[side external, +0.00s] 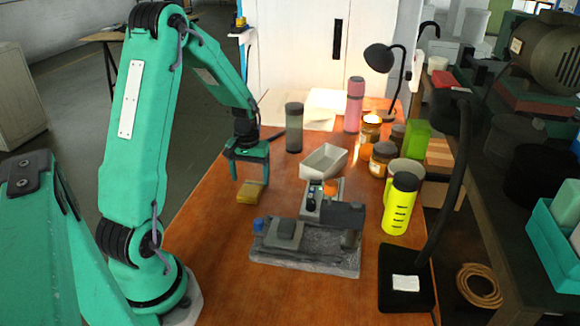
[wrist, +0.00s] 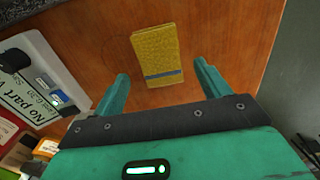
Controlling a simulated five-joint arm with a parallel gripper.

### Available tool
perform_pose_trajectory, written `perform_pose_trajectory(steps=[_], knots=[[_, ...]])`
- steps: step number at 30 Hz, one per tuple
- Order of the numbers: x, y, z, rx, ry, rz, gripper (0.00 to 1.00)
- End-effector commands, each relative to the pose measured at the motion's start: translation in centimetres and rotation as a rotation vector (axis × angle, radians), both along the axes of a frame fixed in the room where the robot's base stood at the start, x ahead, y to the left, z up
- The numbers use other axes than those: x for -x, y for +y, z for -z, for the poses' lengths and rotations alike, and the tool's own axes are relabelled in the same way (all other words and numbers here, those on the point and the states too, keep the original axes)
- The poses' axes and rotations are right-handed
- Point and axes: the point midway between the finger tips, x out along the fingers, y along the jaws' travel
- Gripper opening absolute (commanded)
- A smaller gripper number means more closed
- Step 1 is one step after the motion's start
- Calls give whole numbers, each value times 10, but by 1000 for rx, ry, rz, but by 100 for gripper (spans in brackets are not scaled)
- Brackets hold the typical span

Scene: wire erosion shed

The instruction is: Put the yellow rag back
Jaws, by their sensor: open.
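The yellow rag (side external: 251,192) lies folded on the wooden table, near its left edge in the side external view. In the wrist view the rag (wrist: 157,45) is a flat yellow oblong with a blue stripe across it. My gripper (side external: 250,178) is open and empty, pointing down just above the rag. In the wrist view my gripper (wrist: 161,74) has its two fingers spread, one on each side of the rag's line, with the rag mostly beyond the tips. I cannot tell the exact height between tips and rag.
A pale open tray (side external: 323,161) stands right of the gripper, with a dark tumbler (side external: 294,128) behind it. A grey machine fixture (side external: 305,250) is in front. Jars, a yellow bottle (side external: 399,204) and a black lamp (side external: 408,290) crowd the right. The table's left front is clear.

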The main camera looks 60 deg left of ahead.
Motion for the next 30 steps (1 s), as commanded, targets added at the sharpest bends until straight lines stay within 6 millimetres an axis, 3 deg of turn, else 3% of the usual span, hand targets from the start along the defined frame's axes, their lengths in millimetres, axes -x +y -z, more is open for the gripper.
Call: perform_pose_trajectory(steps=[9, 15, 30], knots=[[-1, 0, -54, -3, -4, 0, 75], [-1, 0, -77, -2, -2, 0, 75], [0, 0, -87, 0, 0, 0, 75]])
